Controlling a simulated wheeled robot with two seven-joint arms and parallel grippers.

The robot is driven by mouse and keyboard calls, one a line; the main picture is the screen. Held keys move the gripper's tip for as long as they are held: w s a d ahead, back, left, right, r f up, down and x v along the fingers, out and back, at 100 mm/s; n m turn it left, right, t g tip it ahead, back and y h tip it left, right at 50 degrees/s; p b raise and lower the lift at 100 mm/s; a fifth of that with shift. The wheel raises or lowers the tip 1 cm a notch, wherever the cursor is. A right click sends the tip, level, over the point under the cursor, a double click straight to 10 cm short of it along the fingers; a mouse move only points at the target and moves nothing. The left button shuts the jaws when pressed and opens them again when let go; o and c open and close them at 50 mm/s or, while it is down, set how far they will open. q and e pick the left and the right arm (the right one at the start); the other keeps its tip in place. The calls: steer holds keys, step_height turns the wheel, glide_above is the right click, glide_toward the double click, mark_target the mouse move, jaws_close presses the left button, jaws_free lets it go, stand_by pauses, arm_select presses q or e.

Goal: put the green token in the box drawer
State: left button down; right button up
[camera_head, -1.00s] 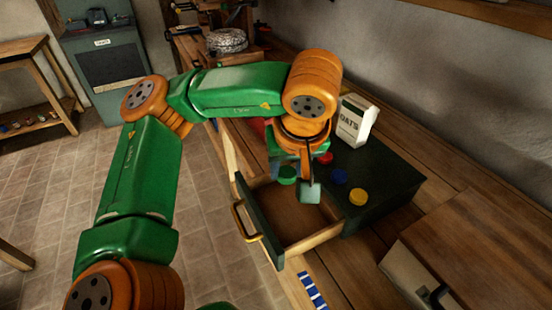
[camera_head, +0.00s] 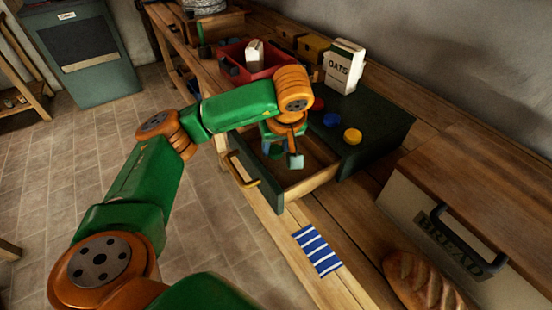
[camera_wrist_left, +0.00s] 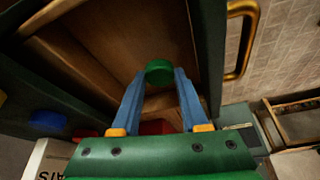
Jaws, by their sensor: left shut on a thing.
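The green token (camera_wrist_left: 159,72) is pinched between the blue fingertips of my left gripper (camera_wrist_left: 160,76) in the left wrist view. In the head view this gripper (camera_head: 283,154) hangs fingers down over the open box drawer (camera_head: 318,180), near its front panel. The drawer's inside (camera_wrist_left: 140,35) lies beyond the token in the wrist view. The dark green box (camera_head: 375,115) stands on the bench with its drawer pulled out, brass handle (camera_head: 240,170) in front. The token is mostly hidden by the fingers in the head view. My right gripper is out of view.
A red crate (camera_head: 258,62) is behind. A striped cloth (camera_head: 317,250), bread loaf (camera_head: 424,283) and bread bin (camera_head: 450,235) are at the right.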

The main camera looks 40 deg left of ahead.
mark_target(277, 154)
arm_select(q)
step_height(277, 154, down, 3)
steer(key=shift+r+p, duration=0.1)
steer(key=shift+p, duration=0.65)
steer(key=shift+f+b, duration=0.3)
steer(key=shift+f, duration=0.1)
steer(key=shift+c, duration=2.1)
jaws_free()
